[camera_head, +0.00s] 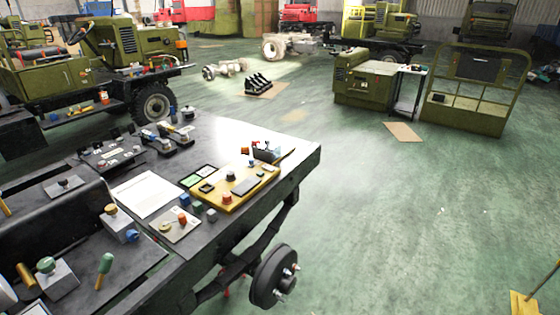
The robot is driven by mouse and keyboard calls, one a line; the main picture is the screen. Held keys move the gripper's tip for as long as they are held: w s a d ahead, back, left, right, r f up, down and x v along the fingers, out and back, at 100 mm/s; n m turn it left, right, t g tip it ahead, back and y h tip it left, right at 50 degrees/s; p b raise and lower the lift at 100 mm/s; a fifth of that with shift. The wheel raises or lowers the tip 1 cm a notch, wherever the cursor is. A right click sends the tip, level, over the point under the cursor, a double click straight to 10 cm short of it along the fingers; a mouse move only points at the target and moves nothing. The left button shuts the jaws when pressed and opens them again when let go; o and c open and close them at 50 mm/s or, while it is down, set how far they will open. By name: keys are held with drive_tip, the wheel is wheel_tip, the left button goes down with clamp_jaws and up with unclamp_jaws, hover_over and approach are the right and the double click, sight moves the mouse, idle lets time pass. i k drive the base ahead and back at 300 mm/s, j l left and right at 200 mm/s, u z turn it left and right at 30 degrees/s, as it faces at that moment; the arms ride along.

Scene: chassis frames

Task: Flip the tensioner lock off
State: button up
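My gripper is not in view. Controls sit on a dark grey chassis surface (225,140) at the lower left. I cannot tell which control is the tensioner lock. A yellow panel (213,200) carries a dark knob, a red button and small dark parts. A pale plate (170,232) with a red-orange knob (182,218) lies in front of it. Box-mounted knobs, one orange-topped (111,209) and one green-topped (46,264), stand further left. Switch positions are too small to read.
A white sheet (145,194) lies among the controls. A wheel hub (274,277) juts out below the chassis edge. Open green floor (400,210) lies to the right. Olive vehicles, a green cabinet (364,85) and a railed frame (473,90) stand behind.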

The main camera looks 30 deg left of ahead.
sight(107, 260)
drive_tip(key=k+u, duration=0.15)
drive_tip(key=u, duration=1.25)
drive_tip(key=i+u, duration=0.35)
drive_tip(key=i+l+u, duration=0.1)
drive_tip(key=u, duration=0.3)
drive_tip(key=i+l+u, duration=0.2)
drive_tip(key=u, duration=0.15)
drive_tip(key=i+l, duration=0.1)
drive_tip(key=l, duration=0.3)
drive_tip(key=i+l, duration=0.15)
drive_tip(key=l, duration=0.25)
drive_tip(key=i+l, duration=0.1)
drive_tip(key=l, duration=0.35)
